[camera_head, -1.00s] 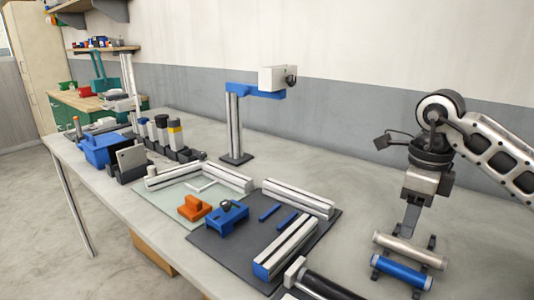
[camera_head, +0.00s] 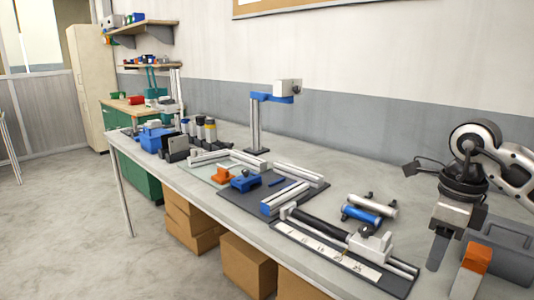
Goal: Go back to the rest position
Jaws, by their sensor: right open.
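My right gripper (camera_head: 440,254) hangs at the right of the head view, pointing down over the right end of the grey workbench (camera_head: 350,182). It is open, and I see nothing held in it. A blue roller (camera_head: 362,216) and a silver roller (camera_head: 373,206) lie on the bench to its left, apart from it. My left gripper is not in view.
An orange-topped pale block (camera_head: 472,268) and a grey box (camera_head: 503,250) are close to my right gripper. A long fixture with a black roller (camera_head: 320,223) lies at the front edge. A blue-armed stand (camera_head: 254,125) rises behind. Cardboard boxes (camera_head: 248,265) sit below.

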